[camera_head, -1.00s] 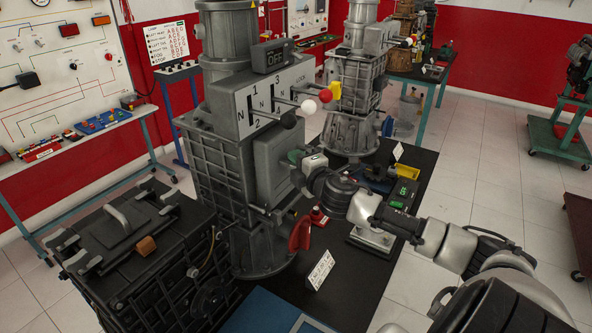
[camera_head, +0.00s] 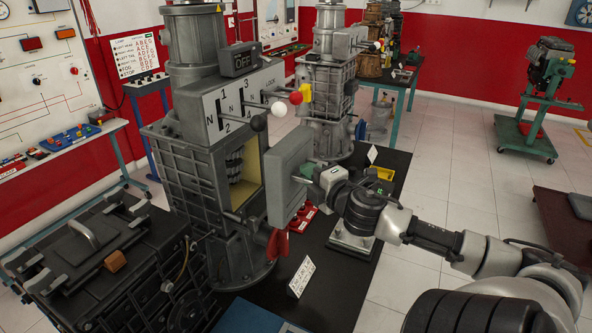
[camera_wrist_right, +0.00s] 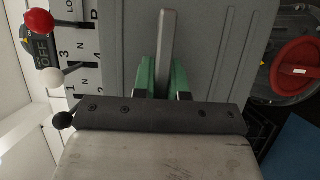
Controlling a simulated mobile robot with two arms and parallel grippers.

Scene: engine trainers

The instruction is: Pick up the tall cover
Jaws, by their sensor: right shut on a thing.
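The tall cover (camera_head: 288,178) is a grey upright rectangular plate. My right gripper (camera_head: 305,178) is shut on its handle and holds it off the gearbox (camera_head: 190,160), just right of the open window (camera_head: 246,172). Inside the window are a pale yellow interior and dark gears. In the right wrist view, the cover (camera_wrist_right: 215,50) fills much of the picture, and the green fingers of the gripper (camera_wrist_right: 163,78) sit on both sides of its bar handle (camera_wrist_right: 166,35). My left gripper is not in view.
Lever rods with a red knob (camera_head: 296,97), a white knob (camera_head: 279,109) and a black knob (camera_head: 259,122) stick out above the cover. A red part (camera_head: 278,245) and a white label card (camera_head: 301,277) are below. A black ribbed box (camera_head: 90,260) stands at left.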

